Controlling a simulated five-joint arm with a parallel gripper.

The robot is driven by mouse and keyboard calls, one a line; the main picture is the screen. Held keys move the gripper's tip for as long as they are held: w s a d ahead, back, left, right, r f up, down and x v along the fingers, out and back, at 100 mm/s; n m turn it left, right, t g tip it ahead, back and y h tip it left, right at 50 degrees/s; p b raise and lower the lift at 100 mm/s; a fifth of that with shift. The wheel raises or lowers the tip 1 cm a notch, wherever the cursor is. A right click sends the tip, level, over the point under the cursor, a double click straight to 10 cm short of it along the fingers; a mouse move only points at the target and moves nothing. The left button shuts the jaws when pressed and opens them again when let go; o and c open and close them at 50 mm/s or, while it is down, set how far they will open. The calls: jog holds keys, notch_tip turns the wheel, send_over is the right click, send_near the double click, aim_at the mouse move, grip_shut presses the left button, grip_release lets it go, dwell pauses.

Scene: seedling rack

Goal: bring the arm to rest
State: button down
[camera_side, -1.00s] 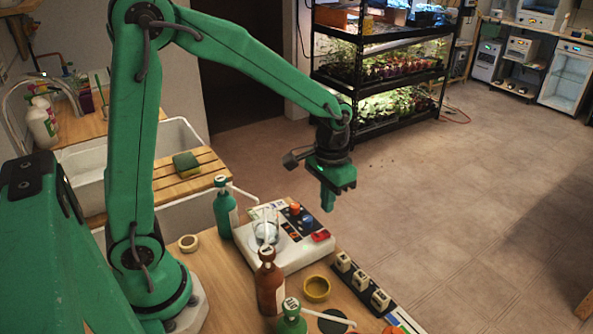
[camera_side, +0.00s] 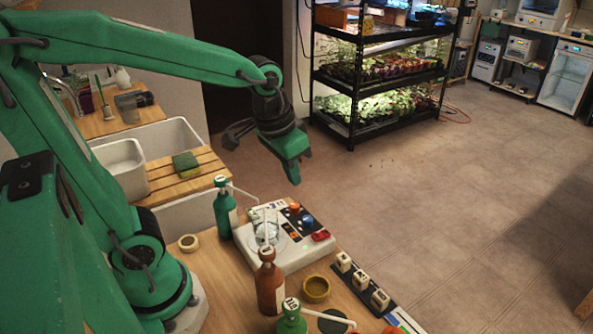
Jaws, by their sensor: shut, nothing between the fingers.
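My gripper (camera_side: 295,176) is shut and empty. It hangs in the air with its fingers pointing down, above the back of the wooden bench (camera_side: 222,303). The white stirrer-like device (camera_side: 293,253) with a glass beaker (camera_side: 265,229) on it stands below the gripper, clear of it. My green arm reaches in from the left and bends down at the wrist.
A green bottle (camera_side: 224,210), a brown bottle (camera_side: 269,285) and another green bottle (camera_side: 290,318) stand around the device. A yellow ring-like cup (camera_side: 316,289) and small pale blocks (camera_side: 360,279) are at the right edge. A sink (camera_side: 185,140) and a plant rack (camera_side: 380,76) are behind.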

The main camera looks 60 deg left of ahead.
jog(key=s+a+r+t, duration=0.1)
jog(key=s+r+t, duration=0.1)
jog(key=s, duration=0.5)
jog(key=shift+s+r+t, duration=0.25)
jog(key=shift+r+t, duration=0.05)
jog(key=shift+r, duration=0.15)
